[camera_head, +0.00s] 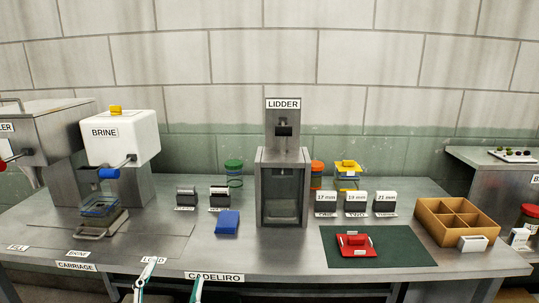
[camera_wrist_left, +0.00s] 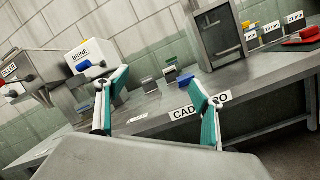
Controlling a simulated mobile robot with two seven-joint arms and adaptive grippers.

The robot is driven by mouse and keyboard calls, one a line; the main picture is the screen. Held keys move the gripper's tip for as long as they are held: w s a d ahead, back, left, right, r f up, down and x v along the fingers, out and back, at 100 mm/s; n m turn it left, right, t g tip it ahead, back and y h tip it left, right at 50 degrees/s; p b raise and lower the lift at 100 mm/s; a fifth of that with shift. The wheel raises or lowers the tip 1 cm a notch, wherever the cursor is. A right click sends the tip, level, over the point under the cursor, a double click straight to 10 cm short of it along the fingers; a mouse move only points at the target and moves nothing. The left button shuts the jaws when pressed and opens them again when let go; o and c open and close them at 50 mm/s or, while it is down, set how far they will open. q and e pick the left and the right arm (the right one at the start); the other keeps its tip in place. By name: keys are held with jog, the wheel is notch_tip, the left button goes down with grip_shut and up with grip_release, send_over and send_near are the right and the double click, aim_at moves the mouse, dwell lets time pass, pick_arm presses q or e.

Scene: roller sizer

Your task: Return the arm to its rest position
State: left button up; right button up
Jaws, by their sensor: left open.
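My left gripper (camera_head: 168,285) shows at the bottom edge of the head view, in front of the table's front edge. Its two teal and grey fingers stand apart with nothing between them. In the left wrist view the open gripper (camera_wrist_left: 160,103) faces the table, with the CADELIRO label (camera_wrist_left: 192,108) behind the right finger. The rest of the left arm is out of the head view. My right gripper shows in neither view.
The steel table (camera_head: 290,262) carries a white BRINE machine (camera_head: 123,143), a LIDDER press (camera_head: 283,185), a blue block (camera_head: 227,222), a red item (camera_head: 356,246) on a green mat (camera_head: 398,243), and a divided box (camera_head: 457,222). The space before the table's front edge looks clear around the gripper.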

pick_arm(q)
jog(key=s+d+f+m+g+h, duration=0.2)
jog(key=s+d+f+m+h, duration=0.1)
jog(key=f+m, duration=0.55)
jog(key=s+d+f+m+g+h, duration=0.1)
jog(key=s+d+f+m+h, duration=0.25)
jog(key=m, duration=0.85)
jog(key=s+a+f+m+g+y, duration=0.2)
jog(key=s+f+m, duration=0.3)
jog(key=f, duration=0.6)
jog(key=s+a+f+m+g+y, duration=0.3)
jog(key=s+a+f+m+g, duration=0.1)
jog(key=f, duration=0.8)
jog(key=s+m+g, duration=0.1)
jog(key=s+m, duration=0.1)
jog(key=shift+a+m, duration=0.35)
